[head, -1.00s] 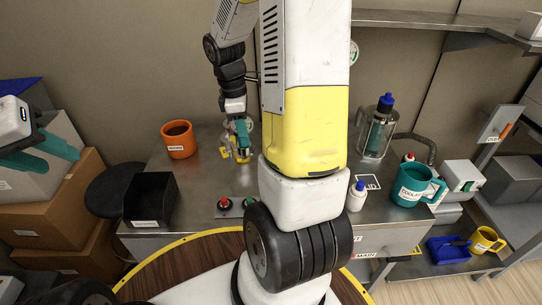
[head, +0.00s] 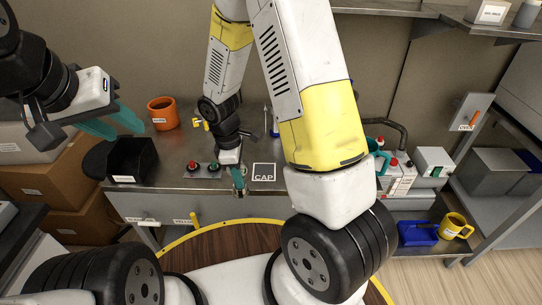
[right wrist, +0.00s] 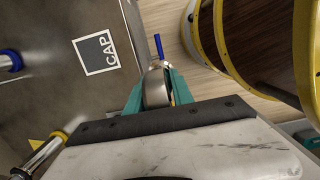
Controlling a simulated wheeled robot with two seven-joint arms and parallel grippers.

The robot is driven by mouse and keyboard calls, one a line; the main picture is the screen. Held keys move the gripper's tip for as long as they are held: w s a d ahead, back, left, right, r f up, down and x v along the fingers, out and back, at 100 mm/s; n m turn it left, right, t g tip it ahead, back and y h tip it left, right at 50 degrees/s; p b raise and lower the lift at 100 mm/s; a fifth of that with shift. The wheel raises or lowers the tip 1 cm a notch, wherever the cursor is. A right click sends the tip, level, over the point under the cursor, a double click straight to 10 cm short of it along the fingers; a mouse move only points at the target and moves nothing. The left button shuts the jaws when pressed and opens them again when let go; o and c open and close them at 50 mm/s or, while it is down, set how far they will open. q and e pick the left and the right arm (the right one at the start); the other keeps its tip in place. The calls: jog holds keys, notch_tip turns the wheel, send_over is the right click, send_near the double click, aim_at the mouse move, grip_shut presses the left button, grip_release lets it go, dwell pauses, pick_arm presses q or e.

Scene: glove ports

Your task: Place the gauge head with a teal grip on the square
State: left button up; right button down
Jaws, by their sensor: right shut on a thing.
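My right gripper (head: 238,180) is shut on a round metallic piece, which I take as the gauge head (right wrist: 156,88). It sits between the teal fingers, above the bench's front edge. Its grip cannot be told apart from the teal fingers. A dark square with a white outline marked CAP (head: 264,172) lies flat and bare on the bench, just right of the gripper. The square also shows in the right wrist view (right wrist: 95,52), left of the held piece. My left gripper (head: 115,122) is open and empty at the left, away from the bench middle.
Red and green buttons (head: 203,168) are left of the right gripper. A yellow fitting (head: 200,124) is behind. My right arm hides part of the bench right of the square.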

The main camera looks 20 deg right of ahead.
jog(key=shift+w+d+f, duration=0.85)
jog(key=shift+w+d, duration=0.9)
jog(key=shift+w, duration=0.2)
jog(key=shift+w+d+f, duration=0.8)
jog(key=shift+w+d, duration=0.95)
jog(key=shift+w, duration=0.15)
jog(key=shift+w+d+f, duration=0.85)
jog(key=shift+w+d, duration=0.9)
jog(key=shift+w, duration=0.2)
jog(key=shift+f, duration=0.15)
jog(key=c, duration=1.1)
grip_release()
